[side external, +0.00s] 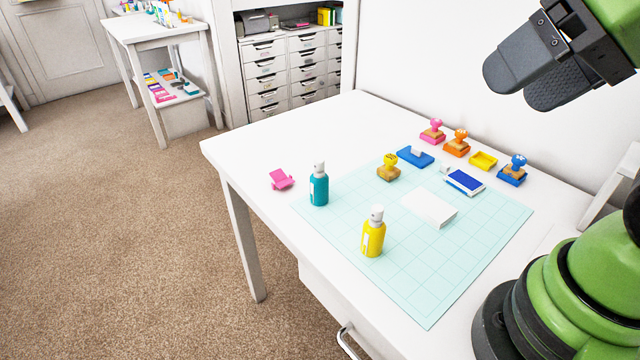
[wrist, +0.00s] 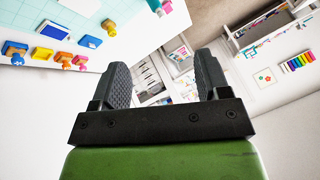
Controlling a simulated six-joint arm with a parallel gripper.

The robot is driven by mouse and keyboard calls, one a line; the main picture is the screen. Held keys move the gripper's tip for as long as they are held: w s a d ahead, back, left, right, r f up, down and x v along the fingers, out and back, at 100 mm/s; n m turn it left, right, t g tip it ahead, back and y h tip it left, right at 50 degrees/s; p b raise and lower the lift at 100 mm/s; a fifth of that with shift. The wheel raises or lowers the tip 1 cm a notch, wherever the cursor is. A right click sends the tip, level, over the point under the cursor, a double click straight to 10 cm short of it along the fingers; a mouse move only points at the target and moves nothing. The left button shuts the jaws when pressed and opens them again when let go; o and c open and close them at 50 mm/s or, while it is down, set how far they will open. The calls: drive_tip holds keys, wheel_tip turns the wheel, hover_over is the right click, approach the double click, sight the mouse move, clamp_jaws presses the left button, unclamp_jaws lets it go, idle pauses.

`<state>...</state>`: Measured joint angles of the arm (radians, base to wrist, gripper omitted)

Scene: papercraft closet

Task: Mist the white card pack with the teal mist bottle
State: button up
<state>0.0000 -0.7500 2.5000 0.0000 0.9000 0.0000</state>
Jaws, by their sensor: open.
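The teal mist bottle (side external: 319,188) stands upright near the left corner of the pale cutting mat, with a white spray top. The white card pack (side external: 429,208) lies flat near the middle of the mat. My gripper (side external: 522,82) is high at the upper right, above the table and well away from both. In the wrist view my gripper (wrist: 163,78) has its two fingers apart with nothing between them. A teal item is partly cut off at the top edge of the wrist view; I cannot tell if it is the bottle.
A yellow spray bottle (side external: 373,233) stands in front of the card pack. A pink item (side external: 281,179) lies left. The mat's front (side external: 430,290) is clear.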

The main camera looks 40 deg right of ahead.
drive_tip(key=n+h, duration=0.7)
drive_tip(key=n, duration=2.6)
hover_over(318, 168)
drive_tip(key=s+a, duration=0.2)
drive_tip(key=s, duration=0.3)
wheel_tip(318, 168, down, 19)
drive_tip(key=shift+n+t+y, duration=0.3)
drive_tip(key=shift+n, duration=0.2)
drive_tip(key=x, duration=0.4)
drive_tip(key=shift+w+f, duration=0.15)
drive_tip(key=shift+f, duration=0.1)
drive_tip(key=shift+x, duration=2.95)
drive_tip(key=shift+w+r, duration=0.15)
drive_tip(key=shift+r, duration=0.05)
drive_tip(key=c, duration=1)
